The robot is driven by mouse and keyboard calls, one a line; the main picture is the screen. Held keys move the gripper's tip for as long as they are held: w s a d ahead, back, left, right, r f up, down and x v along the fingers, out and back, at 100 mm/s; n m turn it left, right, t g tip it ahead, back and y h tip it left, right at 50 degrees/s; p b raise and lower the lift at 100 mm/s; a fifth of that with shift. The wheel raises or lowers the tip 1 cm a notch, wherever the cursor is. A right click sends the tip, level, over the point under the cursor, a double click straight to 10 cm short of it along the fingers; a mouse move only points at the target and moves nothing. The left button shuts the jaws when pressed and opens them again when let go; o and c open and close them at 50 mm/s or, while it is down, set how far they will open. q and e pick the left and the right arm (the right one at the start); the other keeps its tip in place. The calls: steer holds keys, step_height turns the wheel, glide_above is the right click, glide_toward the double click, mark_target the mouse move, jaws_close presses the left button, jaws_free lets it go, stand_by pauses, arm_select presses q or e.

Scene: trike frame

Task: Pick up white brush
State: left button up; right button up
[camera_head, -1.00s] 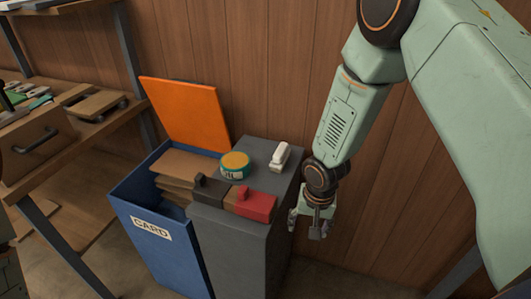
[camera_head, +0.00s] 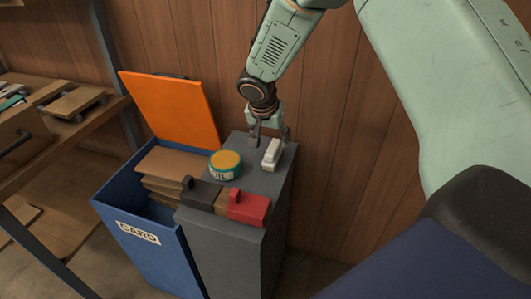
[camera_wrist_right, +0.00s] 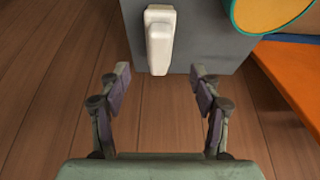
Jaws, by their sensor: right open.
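The white brush (camera_head: 271,154) lies on the top of the grey cabinet (camera_head: 240,240), near its back right edge. In the right wrist view the white brush (camera_wrist_right: 159,40) shows ahead of the fingers, lined up roughly between them and pointing toward the gripper. My right gripper (camera_head: 270,138) is at the back edge of the cabinet top, close to the brush. In the wrist view the right gripper (camera_wrist_right: 160,82) is open, with nothing between its fingers. My left gripper is not in view.
A round tin with a yellow-orange lid (camera_head: 225,163) stands left of the brush. A black block (camera_head: 202,194) and a red block (camera_head: 248,207) sit at the front of the cabinet top. A blue bin (camera_head: 150,250) with an open orange lid (camera_head: 172,108) adjoins it. A wooden wall stands behind.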

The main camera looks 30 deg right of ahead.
mark_target(273, 147)
steer(key=f, duration=0.1)
steer(key=d+f, duration=0.1)
steer(key=f, duration=0.1)
steer(key=shift+d, duration=0.3)
steer(key=f, duration=0.1)
steer(key=w+f, duration=0.1)
steer(key=f+b, duration=0.1)
steer(key=f, duration=0.1)
steer(key=shift+w+d, duration=0.15)
steer(key=shift+w, duration=0.15)
steer(key=shift+d, duration=0.25)
steer(key=shift+a, duration=0.2)
steer(key=c, duration=0.4)
steer(key=shift+d, duration=0.15)
steer(key=c, duration=0.9)
steer(key=shift+o, duration=0.2)
steer(key=shift+r, duration=0.2)
